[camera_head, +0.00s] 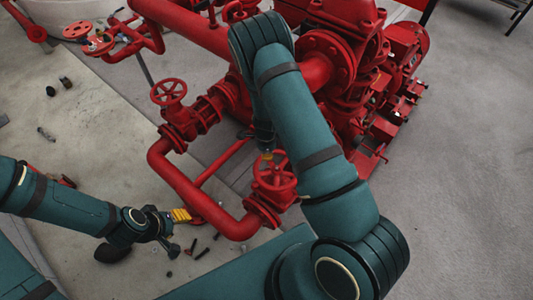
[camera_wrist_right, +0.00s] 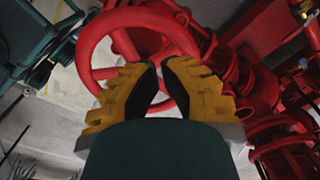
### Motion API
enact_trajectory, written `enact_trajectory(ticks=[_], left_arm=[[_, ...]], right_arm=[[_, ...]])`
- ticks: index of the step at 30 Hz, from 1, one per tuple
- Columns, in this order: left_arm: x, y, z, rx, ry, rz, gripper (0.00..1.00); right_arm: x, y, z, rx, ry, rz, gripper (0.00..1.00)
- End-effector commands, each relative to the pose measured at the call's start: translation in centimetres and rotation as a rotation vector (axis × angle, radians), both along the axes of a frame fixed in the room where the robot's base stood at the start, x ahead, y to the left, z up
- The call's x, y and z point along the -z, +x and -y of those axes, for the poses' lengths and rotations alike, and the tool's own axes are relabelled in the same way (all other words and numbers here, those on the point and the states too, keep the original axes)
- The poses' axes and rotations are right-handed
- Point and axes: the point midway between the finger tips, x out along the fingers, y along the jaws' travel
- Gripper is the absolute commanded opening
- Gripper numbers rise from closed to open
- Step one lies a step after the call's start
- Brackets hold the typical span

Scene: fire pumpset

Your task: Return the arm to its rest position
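My right arm reaches down across the middle of the head view to my right gripper (camera_head: 266,156), beside a red handwheel (camera_head: 274,171). In the right wrist view, the two yellow fingers with black pads (camera_wrist_right: 160,72) lean together with their tips almost meeting. The red handwheel (camera_wrist_right: 97,35) is close behind them, and some red shows in the narrow gap. I cannot tell whether they touch the wheel. My left gripper (camera_head: 182,215) has yellow fingers and hangs at the lower left, near the red pipe; its finger gap is too small to read.
Red pump pipework (camera_head: 215,105) fills the centre, with a second handwheel (camera_head: 169,92) on it. A red motor (camera_head: 405,45) stands at the right. Small dark parts (camera_head: 66,82) lie on the floor at left. Grey floor (camera_head: 465,150) at right is clear.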

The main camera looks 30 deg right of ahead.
Motion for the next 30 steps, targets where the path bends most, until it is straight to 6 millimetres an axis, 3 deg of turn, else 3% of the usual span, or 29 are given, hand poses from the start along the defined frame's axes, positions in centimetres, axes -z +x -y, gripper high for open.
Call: enact_trajectory(ticks=[3, 20, 25, 30], left_arm=[[-0.8, 0.2, 0.0, -0.004, 0.001, 0.004, 0.47], [-0.6, 0.2, 0.0, -0.003, 0.001, 0.004, 0.47], [-0.2, 0.1, 0.0, -0.001, 0.000, 0.002, 0.47], [0.4, -0.1, 0.0, 0.002, 0.000, -0.002, 0.47]], right_arm=[[-0.9, 0.0, 0.0, 0.001, 0.000, -0.001, 0.00], [-0.7, -0.4, -0.2, -0.016, 0.004, -0.006, 0.00], [-0.3, -3.5, -2.0, -0.274, 0.027, -0.015, 0.00], [-1.0, -8.2, -6.4, -0.824, 0.085, 0.049, 0.00]])
